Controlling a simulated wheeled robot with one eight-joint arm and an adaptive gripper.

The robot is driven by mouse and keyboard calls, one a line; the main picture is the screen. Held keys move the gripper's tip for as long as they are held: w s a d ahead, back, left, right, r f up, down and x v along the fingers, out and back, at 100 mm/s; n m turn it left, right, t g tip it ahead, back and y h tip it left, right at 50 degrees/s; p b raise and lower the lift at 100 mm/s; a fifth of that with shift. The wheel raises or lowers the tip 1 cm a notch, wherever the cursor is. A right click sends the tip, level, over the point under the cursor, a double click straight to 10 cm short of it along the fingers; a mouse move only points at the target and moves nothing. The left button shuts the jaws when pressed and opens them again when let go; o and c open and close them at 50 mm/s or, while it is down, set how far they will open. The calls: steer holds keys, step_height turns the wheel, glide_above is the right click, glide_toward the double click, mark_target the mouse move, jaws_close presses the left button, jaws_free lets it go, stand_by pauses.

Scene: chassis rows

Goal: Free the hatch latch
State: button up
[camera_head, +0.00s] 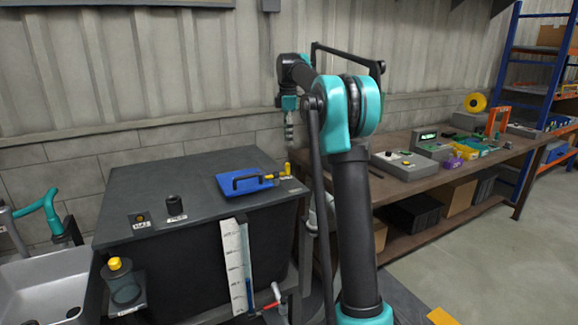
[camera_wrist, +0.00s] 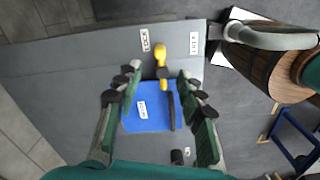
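The blue hatch (camera_head: 228,183) lies on the dark top of a large tank (camera_head: 150,205). It has a black bar handle (camera_head: 247,180) and shows again in the wrist view (camera_wrist: 140,122). The yellow hatch latch (camera_head: 287,169) is at the hatch's right edge; in the wrist view the latch (camera_wrist: 160,54) is beyond the hatch, between two white labels. My gripper (camera_head: 289,147) points down above the latch end of the tank top. In the wrist view my gripper (camera_wrist: 161,76) is open, its fingers apart and nothing between them. It appears clear of the latch.
A black knob (camera_head: 174,204) and a small labelled panel (camera_head: 139,220) are on the tank top. A yellow-capped container (camera_head: 122,282) and a grey sink (camera_head: 45,290) are at left. A workbench (camera_head: 440,178) with devices runs along the wall at right.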

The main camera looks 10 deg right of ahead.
mark_target(288, 164)
step_height(288, 164, down, 12)
steer(key=shift+r, duration=0.1)
steer(key=shift+c, duration=0.4)
jaws_close()
